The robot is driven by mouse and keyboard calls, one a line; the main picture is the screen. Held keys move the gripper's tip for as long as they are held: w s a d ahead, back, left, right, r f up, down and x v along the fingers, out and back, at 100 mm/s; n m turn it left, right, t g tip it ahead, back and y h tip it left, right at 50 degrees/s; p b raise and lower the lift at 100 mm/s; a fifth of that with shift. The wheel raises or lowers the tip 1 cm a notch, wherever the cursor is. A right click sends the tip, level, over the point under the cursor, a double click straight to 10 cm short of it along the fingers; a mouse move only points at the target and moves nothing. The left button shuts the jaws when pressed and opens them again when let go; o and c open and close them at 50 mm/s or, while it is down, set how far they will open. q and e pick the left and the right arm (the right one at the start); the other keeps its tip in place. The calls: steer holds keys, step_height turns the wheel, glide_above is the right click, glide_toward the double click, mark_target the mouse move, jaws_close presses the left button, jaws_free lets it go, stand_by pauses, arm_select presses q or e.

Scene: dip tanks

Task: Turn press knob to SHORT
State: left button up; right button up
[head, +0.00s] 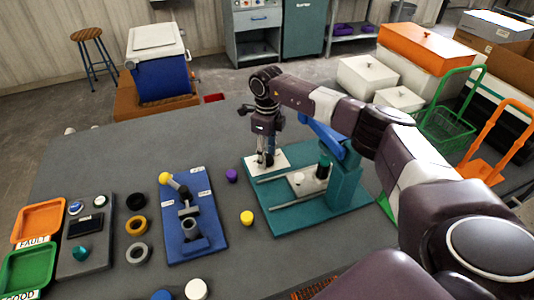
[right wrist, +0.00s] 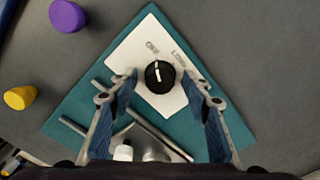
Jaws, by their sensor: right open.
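The press (head: 345,185) stands on a teal base plate (head: 290,222) at the table's right side. A white label plate (head: 280,160) lies at the base's far left corner; it also shows in the right wrist view (right wrist: 135,50). On it in the right wrist view is a round black knob (right wrist: 153,82) with a white pointer line pointing roughly up the picture. Two small words stand beyond the knob, too blurred to read surely. My right gripper (head: 264,160) points down over the plate, open, its fingers either side of the knob in the right wrist view (right wrist: 162,88), apparently not touching it. My left gripper is out of view.
Metal rods (right wrist: 158,136) lie on the base near the fingers. A purple cap (head: 232,175) and a yellow cap (head: 247,217) stand left of the press. A blue fixture board (head: 215,240) is further left, beside several rings. Orange (head: 40,218) and green trays (head: 28,268) stand far left.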

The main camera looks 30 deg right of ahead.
steer(key=c, duration=1.2)
steer(key=shift+o, duration=0.2)
